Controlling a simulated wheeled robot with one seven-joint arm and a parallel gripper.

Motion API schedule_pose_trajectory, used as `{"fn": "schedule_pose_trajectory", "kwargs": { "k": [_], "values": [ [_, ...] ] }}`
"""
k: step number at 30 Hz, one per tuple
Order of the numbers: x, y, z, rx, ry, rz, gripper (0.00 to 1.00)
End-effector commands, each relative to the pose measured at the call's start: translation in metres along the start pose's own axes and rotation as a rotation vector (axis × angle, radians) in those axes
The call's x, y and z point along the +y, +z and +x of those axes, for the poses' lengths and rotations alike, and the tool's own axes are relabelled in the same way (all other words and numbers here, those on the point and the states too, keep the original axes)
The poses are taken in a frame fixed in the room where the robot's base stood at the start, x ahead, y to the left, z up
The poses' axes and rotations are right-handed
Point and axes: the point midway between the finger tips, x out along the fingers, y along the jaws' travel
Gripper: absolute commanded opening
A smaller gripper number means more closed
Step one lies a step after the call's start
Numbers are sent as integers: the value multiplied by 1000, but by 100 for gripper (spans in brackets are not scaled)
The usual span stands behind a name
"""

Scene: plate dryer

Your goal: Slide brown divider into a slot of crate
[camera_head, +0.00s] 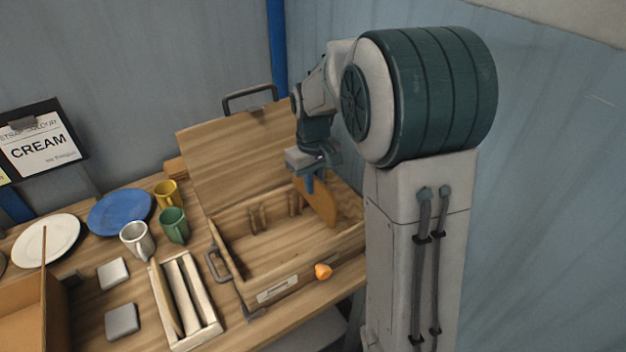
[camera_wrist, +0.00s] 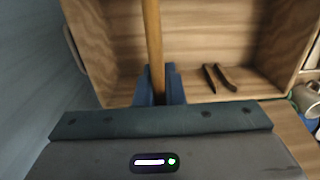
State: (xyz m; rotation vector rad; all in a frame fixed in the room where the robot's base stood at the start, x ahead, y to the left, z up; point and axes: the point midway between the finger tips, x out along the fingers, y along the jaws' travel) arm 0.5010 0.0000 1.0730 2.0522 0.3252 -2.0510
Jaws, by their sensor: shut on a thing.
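The brown divider (camera_head: 322,207) is a thin tan board held on edge at the right end of the open wooden crate (camera_head: 240,268). My gripper (camera_head: 311,183) is shut on its upper edge. In the wrist view the divider (camera_wrist: 152,35) runs up from between the blue fingers of my gripper (camera_wrist: 158,88). The crate's interior (camera_wrist: 205,45) lies beyond and around it there. Slot strips (camera_head: 256,218) stand against the crate's back wall, and dark strips (camera_wrist: 219,77) show in the wrist view. Whether the divider's lower edge sits in a slot cannot be told.
The crate's raised lid (camera_head: 235,150) stands behind. Left of the crate are a green mug (camera_head: 173,226), a white mug (camera_head: 137,240), a yellow mug (camera_head: 167,194), a blue plate (camera_head: 120,211) and a narrow wooden tray (camera_head: 207,313). An orange object (camera_head: 323,271) is at the crate's front.

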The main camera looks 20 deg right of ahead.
Motion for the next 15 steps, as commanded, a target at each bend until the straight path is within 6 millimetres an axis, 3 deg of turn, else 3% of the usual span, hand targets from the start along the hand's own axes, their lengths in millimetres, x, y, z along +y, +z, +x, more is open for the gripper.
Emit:
{"fn": "schedule_pose_trajectory", "kwargs": {
  "k": [15],
  "values": [
    [0, 0, 34, -1, 0, 0, 0]
  ]
}}
